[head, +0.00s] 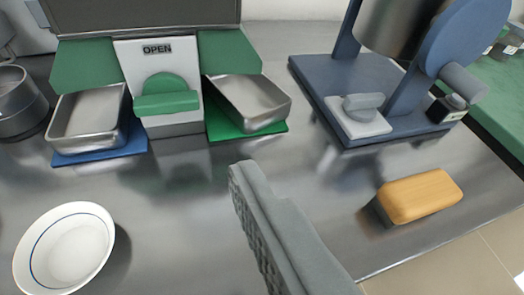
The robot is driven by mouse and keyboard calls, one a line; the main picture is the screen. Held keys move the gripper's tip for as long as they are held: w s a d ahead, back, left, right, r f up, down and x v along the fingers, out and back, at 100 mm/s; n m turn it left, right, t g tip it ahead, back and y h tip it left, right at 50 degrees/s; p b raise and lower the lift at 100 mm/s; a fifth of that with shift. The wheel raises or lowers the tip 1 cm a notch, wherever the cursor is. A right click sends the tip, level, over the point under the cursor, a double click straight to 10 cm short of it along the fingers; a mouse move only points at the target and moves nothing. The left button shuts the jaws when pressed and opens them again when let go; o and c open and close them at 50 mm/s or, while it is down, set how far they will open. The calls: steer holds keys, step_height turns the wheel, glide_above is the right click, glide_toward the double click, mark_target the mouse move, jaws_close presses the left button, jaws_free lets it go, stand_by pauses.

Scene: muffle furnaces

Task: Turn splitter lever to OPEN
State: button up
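The splitter (188,128) stands at the upper left, with a pale front panel between two green sloping sides. The word OPEN (157,49) is printed at the top of the panel. The green lever (166,103) sits below it, a rounded hub with a bar lying roughly level across the panel. My gripper (242,172) reaches up from the bottom middle, grey with a ridged face on its left. It is below and right of the lever, apart from it. Nothing shows held at its tip. I cannot make out two separate fingers.
Metal pans stand beside the panel, one (88,116) on a blue mat, one (251,101) on a green mat. A white bowl (65,250) is lower left, a wooden block (420,195) right, a blue machine (350,85) upper right. Bare steel counter (170,215) lies between.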

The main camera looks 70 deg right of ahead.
steer(key=f, duration=0.2)
steer(key=g, duration=0.1)
glide_toward(166, 102)
steer(key=x, duration=0.8)
stand_by(0.3)
steer(key=c, duration=1)
